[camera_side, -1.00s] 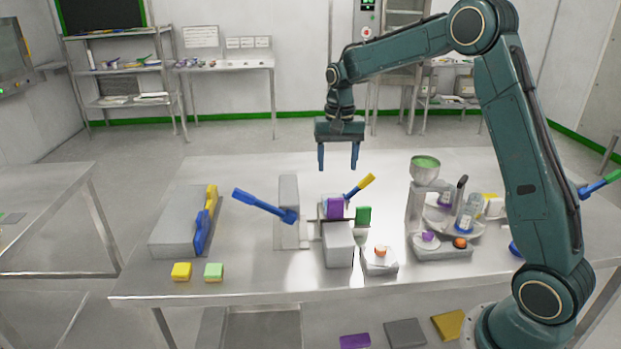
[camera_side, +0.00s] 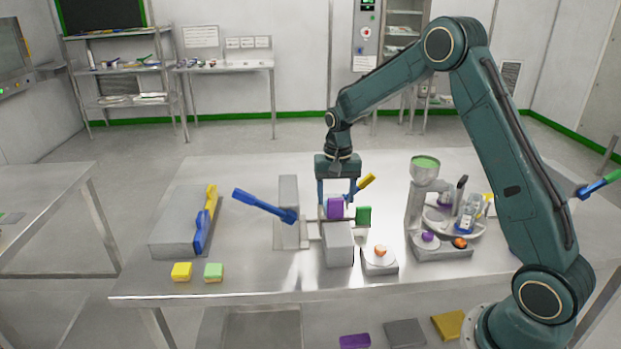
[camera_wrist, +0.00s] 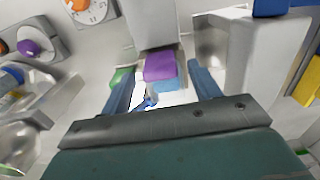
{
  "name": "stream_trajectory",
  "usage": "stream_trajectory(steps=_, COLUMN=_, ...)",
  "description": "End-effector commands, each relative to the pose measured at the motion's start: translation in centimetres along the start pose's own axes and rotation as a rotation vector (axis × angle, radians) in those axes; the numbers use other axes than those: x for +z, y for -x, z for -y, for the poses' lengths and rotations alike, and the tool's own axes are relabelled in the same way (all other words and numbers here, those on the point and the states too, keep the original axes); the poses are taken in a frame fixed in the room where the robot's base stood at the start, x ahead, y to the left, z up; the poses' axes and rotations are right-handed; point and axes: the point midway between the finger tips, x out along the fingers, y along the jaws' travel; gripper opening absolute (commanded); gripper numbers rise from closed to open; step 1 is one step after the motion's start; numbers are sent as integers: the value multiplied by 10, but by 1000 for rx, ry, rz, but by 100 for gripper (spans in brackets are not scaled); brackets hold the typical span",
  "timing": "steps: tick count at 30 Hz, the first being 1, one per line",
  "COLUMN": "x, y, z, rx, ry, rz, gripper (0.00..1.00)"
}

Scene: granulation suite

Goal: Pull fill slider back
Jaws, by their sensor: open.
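A purple block (camera_side: 335,208) sits on a small press-like station in the middle of the table, behind a grey block (camera_side: 339,244). No label shows which part is the fill slider. In the wrist view the purple block (camera_wrist: 160,66) has a light blue part below it. My gripper (camera_side: 337,200) is open and points down, its fingers on either side of the purple block; whether they touch it I cannot tell. A green block (camera_side: 363,216) stands just right of it, and a yellow handle (camera_side: 366,182) rises behind, close to the right finger.
A blue lever (camera_side: 262,205) leans left of the station beside a grey post (camera_side: 289,195). A dial box (camera_side: 380,262) stands at front right, with a hopper device (camera_side: 425,172) farther right. Yellow (camera_side: 181,271) and green (camera_side: 214,272) blocks lie at front left.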

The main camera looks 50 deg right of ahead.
Motion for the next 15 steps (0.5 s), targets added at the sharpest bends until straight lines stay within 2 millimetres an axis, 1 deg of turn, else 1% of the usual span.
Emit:
stream_trajectory(steps=1, x=1, y=-9, z=0, rx=2, ry=0, rz=4, gripper=62)
stream_trajectory(steps=6, x=0, y=-28, z=0, rx=1, ry=0, rz=2, gripper=62)
stream_trajectory(steps=11, x=0, y=-38, z=0, rx=0, ry=0, rz=1, gripper=62)
stream_trajectory(steps=15, x=0, y=-42, z=0, rx=1, ry=0, rz=1, gripper=62)
